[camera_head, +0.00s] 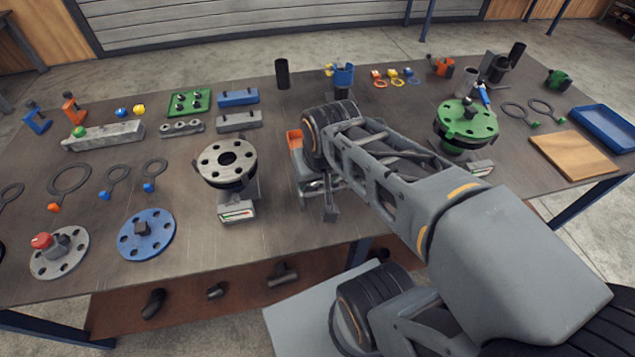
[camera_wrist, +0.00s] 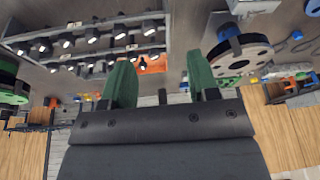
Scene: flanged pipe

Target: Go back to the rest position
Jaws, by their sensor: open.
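My gripper (camera_wrist: 160,76) shows in the wrist view with two green fingers spread apart and nothing between them. In the head view my arm reaches in from the right over the middle of the table, and the fingers are mostly hidden behind it. A grey flange (camera_head: 227,160) on a dark pipe stands upright on the table, left of the arm's end. A green flange (camera_head: 466,122) with a bolt on top stands to the right of the arm.
A blue flange (camera_head: 147,236) and a grey flange with a red knob (camera_head: 59,250) lie at the table's front left. A wooden board (camera_head: 573,155) and blue tray (camera_head: 606,128) are at the right. An orange part (camera_head: 295,140) is partly hidden by my arm.

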